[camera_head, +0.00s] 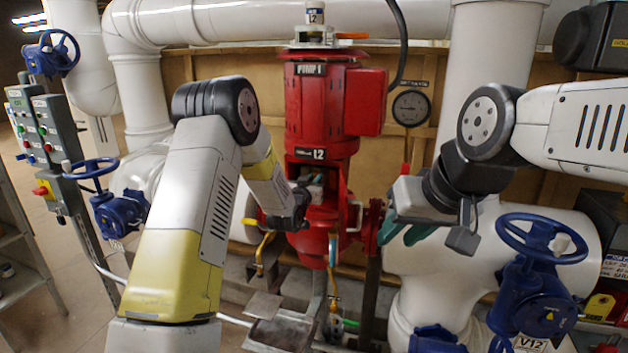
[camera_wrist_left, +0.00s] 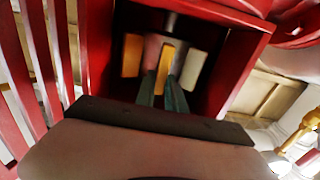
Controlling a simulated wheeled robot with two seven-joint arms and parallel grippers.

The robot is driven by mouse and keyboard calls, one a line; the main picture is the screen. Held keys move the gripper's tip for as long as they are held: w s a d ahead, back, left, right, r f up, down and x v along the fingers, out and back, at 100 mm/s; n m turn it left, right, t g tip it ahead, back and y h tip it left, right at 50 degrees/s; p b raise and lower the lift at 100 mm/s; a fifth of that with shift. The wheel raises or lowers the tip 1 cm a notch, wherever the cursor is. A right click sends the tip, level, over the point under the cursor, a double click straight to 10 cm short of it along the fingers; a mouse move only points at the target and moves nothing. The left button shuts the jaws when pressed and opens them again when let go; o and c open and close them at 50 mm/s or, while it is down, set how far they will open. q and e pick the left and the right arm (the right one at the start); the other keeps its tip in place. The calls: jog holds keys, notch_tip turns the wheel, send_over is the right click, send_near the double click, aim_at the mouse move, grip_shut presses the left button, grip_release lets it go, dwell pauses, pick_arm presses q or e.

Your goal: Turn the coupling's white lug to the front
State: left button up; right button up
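The coupling (camera_wrist_left: 152,50) sits inside the red pump's opening. In the left wrist view its white lug (camera_wrist_left: 195,67) is on the right, an orange lug (camera_wrist_left: 132,55) on the left, and a yellow lug (camera_wrist_left: 165,70) between them. My left gripper (camera_wrist_left: 161,82) reaches into the opening, its two green fingers closed on either side of the yellow lug. In the head view my left gripper (camera_head: 303,200) is at the pump's opening and hides most of the coupling. My right gripper (camera_head: 405,235) is open and empty, right of the pump.
The red pump (camera_head: 325,115) frames the coupling closely with its walls. A gauge (camera_head: 410,108) hangs behind on the right. A blue valve wheel (camera_head: 542,238) stands at lower right and another (camera_head: 92,168) at left. A button panel (camera_head: 42,140) stands far left.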

pick_arm(q)
grip_shut()
dwell(0.8)
jog(key=shift+d, duration=0.1)
jog(key=shift+d+y, duration=0.2)
jog(key=shift+y, duration=0.1)
jog(key=shift+s+d+n+t+y, duration=0.1)
jog(key=shift+d+n+t+y, duration=0.15)
jog(key=shift+n+y, duration=0.6)
jog(key=o, duration=0.6)
grip_release()
jog(key=shift+s, duration=0.1)
